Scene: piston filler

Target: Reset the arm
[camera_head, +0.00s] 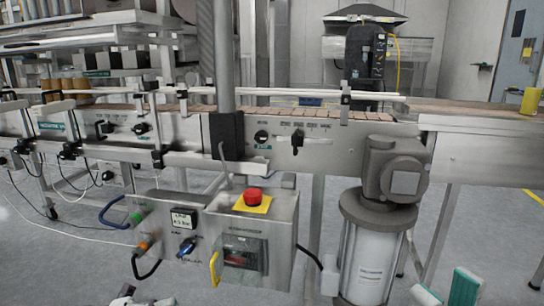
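My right gripper (446,291) shows at the bottom right edge, with two green-padded fingertips set apart and nothing seen between them. The rest of it is cut off by the frame. It is in front of and right of the grey motor cylinder (368,262). At the bottom edge on the left, a small grey and black piece shows, which seems to be part of my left arm or gripper. Its fingers cannot be made out.
A control box (255,245) with a red emergency button (253,195) hangs under the conveyor (300,113). Hoses and cables stick out at its left. A yellow-green cup (530,101) stands on the conveyor's right end. Grey floor is open at the lower left.

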